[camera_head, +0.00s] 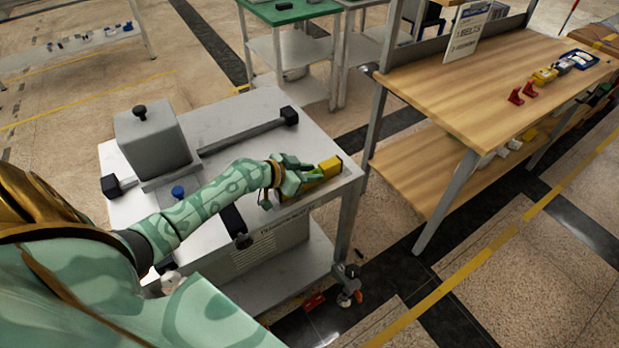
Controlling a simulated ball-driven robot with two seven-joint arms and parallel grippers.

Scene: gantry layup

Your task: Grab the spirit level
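The yellow spirit level (331,166) lies near the right corner of the light grey cart top (255,109). Its far end shows clear; the near part is hidden by my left gripper. My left gripper (306,172), on a green patterned arm, is right at the level, with its fingers over the near part. The fingers overlap the level in this view, and I cannot tell whether they are closed on it. My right gripper is not in view.
A grey box with a black knob (154,143), a black-ended bar (245,134) and a blue knob (178,192) are on the cart. A wooden workbench (450,88) with red and yellow items stands at right. A green-topped table (292,11) stands behind.

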